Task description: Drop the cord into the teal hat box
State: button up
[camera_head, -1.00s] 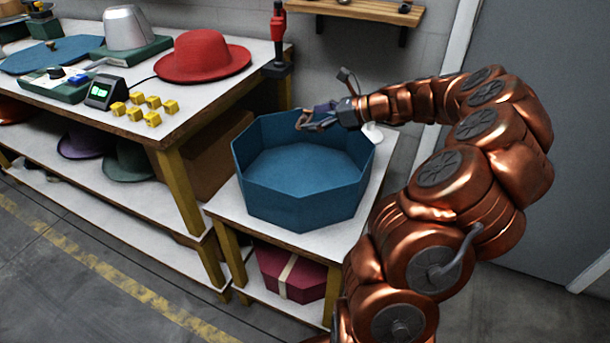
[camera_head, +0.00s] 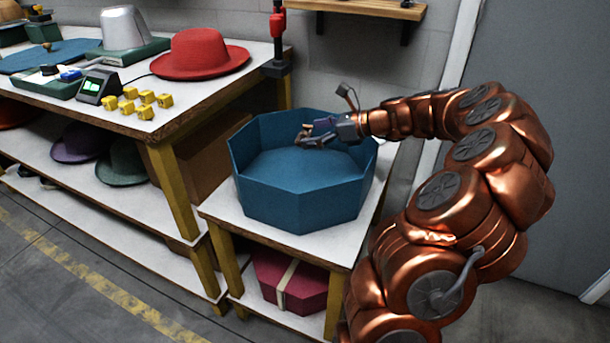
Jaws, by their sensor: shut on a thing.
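The teal hat box (camera_head: 298,203) is an open octagonal box on a small white-topped stand. My gripper (camera_head: 306,137) reaches in from the right. Its tips appear over the back part of the box opening, seen against the inner back wall. The gripper is shut on the cord (camera_head: 302,134), a small brownish bit at the fingertips. The cord is too small to make out its shape, and the fingers partly hide it. I cannot tell how high it is above the box floor. The visible box floor is empty.
A workbench on the left holds a red hat (camera_head: 200,55), yellow blocks (camera_head: 139,103) and a small display (camera_head: 97,86). A red-handled tool (camera_head: 277,35) stands at its right corner. A maroon box (camera_head: 290,282) is on the stand's lower shelf. A wooden wall shelf (camera_head: 360,9) hangs above.

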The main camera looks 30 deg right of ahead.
jog(key=o, duration=0.5)
jog(key=v, duration=1.2)
